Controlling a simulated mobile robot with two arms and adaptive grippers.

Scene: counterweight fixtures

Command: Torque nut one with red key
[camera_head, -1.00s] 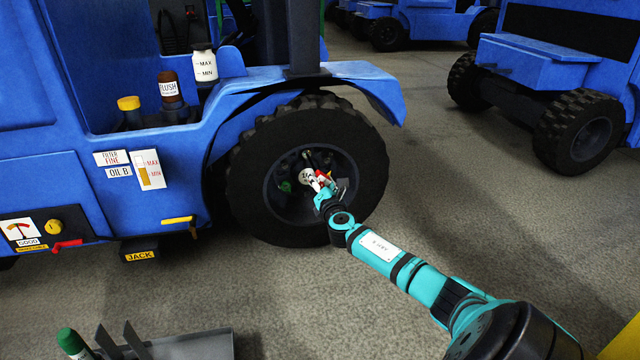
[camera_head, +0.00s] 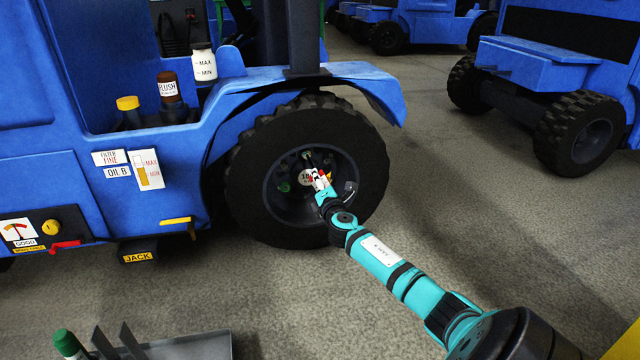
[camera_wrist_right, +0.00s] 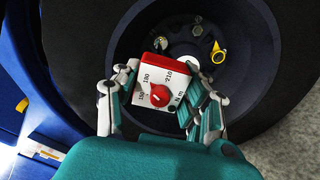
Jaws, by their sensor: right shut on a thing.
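My right gripper (camera_head: 320,183) is shut on the red key (camera_wrist_right: 160,88), a white block with a red top edge, a red dial and the marks 150, 180, 210 and N m. The key is held in front of the forklift's front wheel (camera_head: 247,190), at the hub. In the right wrist view, two grey nuts (camera_wrist_right: 197,30) (camera_wrist_right: 160,43) show in the hub beyond the key, with a yellow piece (camera_wrist_right: 217,54) to the right. I cannot tell which is nut one, or whether the key's far end touches a nut. My left gripper is not in view.
The blue forklift body (camera_head: 120,225) and its fender (camera_head: 300,75) stand close around the wheel. A grey tray (camera_head: 190,345) with a green-capped bottle (camera_head: 68,343) is at the lower left. Another blue vehicle (camera_head: 545,62) stands at the right, with open floor between.

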